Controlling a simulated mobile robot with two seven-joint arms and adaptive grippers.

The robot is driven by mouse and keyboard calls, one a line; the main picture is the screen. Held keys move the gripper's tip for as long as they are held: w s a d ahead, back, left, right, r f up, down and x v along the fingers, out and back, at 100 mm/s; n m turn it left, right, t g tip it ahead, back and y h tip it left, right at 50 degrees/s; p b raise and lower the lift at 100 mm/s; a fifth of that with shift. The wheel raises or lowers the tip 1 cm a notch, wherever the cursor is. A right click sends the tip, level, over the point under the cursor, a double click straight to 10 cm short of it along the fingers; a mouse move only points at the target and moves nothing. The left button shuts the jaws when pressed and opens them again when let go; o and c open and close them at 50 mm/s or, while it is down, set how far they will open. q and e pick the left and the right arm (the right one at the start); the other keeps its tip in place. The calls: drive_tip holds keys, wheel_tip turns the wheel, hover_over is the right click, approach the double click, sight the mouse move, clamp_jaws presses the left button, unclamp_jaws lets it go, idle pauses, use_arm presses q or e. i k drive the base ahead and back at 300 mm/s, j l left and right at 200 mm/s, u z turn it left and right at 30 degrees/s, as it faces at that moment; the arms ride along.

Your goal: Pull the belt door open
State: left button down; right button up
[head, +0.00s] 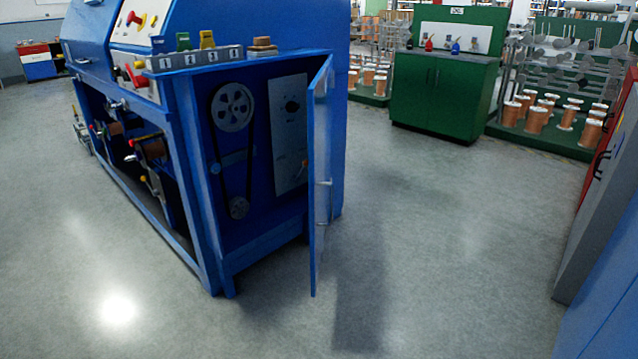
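The blue belt door (319,130) stands open on the end of the blue machine (330,90), swung out at a wide angle and seen nearly edge-on. A handle (325,183) shows on the door's right-hand face. Inside the opening, a dark belt (217,160) runs around a large grey upper pulley (233,107) and a small lower pulley (238,207). Neither of my grippers is in view.
Open grey floor (440,240) lies in front and to the right of the door. A grey and blue cabinet (590,240) stands at the right edge. A green cabinet (440,95) and racks of copper spools (535,119) are at the back.

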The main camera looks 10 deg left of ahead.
sight(319, 93)
drive_tip(key=j+z, duration=0.15)
drive_tip(key=z, duration=0.2)
drive_tip(key=i+j+z, duration=0.1)
drive_tip(key=z, duration=0.25)
drive_tip(key=j+z, duration=0.2)
drive_tip(key=z, duration=0.15)
drive_tip(key=j+z, duration=0.25)
drive_tip(key=j, duration=0.3)
drive_tip(key=k+j+z, duration=0.1)
drive_tip(key=j+z, duration=0.15)
drive_tip(key=j, duration=0.3)
